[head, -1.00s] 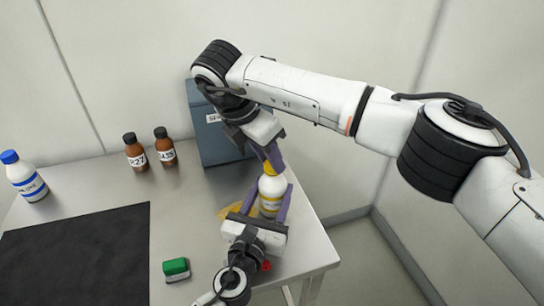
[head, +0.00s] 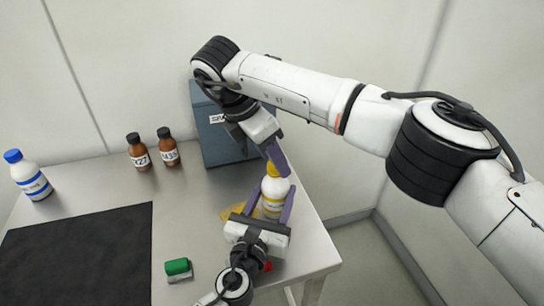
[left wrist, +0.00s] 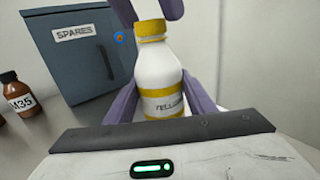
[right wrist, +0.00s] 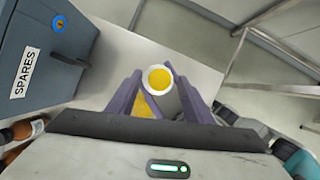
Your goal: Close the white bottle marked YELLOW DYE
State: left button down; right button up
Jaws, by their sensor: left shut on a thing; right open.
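My right gripper (head: 277,160) is open and points down at the cap from above. In the right wrist view the yellow cap top (right wrist: 160,79) lies between the fingers.
A blue-grey SPARES box (head: 218,140) stands close behind the bottle. Two brown bottles (head: 138,152) (head: 168,147) and a blue-capped bottle (head: 30,178) are further left. A black mat (head: 75,255), a green-topped block (head: 178,268) and a yellow patch (head: 232,211) lie on the table (head: 190,215).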

notch_tip(320, 180, up, 4)
jog(key=shift+r, duration=0.1)
jog(key=shift+c, duration=0.4)
